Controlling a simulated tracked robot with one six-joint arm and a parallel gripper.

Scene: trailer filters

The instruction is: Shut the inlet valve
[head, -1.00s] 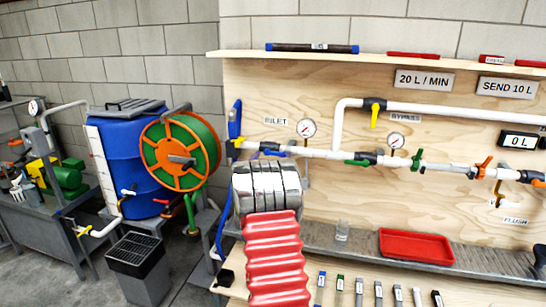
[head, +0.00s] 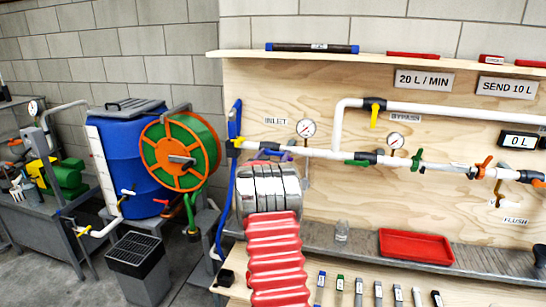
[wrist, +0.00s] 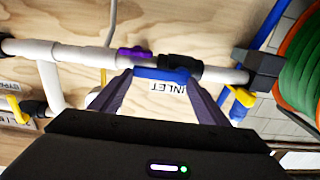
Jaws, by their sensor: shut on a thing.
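The inlet valve's blue lever (wrist: 160,75) lies roughly along the white pipe, beside the black valve body (wrist: 182,67) in the wrist view. My gripper (wrist: 161,80) is shut on the blue lever, one dark finger at each end of it. The INLET label (wrist: 168,88) reads upside down there, between the fingers. In the head view the INLET label (head: 276,121) is on the board above the pipe. My silver wrist hides the space just below the valve, and the fingertips are hard to make out there.
A purple part (wrist: 135,53) sits on the pipe beside the valve. A gauge (head: 306,128) stands above the pipe. A blue hose (head: 228,190) and a green-orange reel (head: 180,148) are to the left. A red tray (head: 415,246) rests on the shelf to the right.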

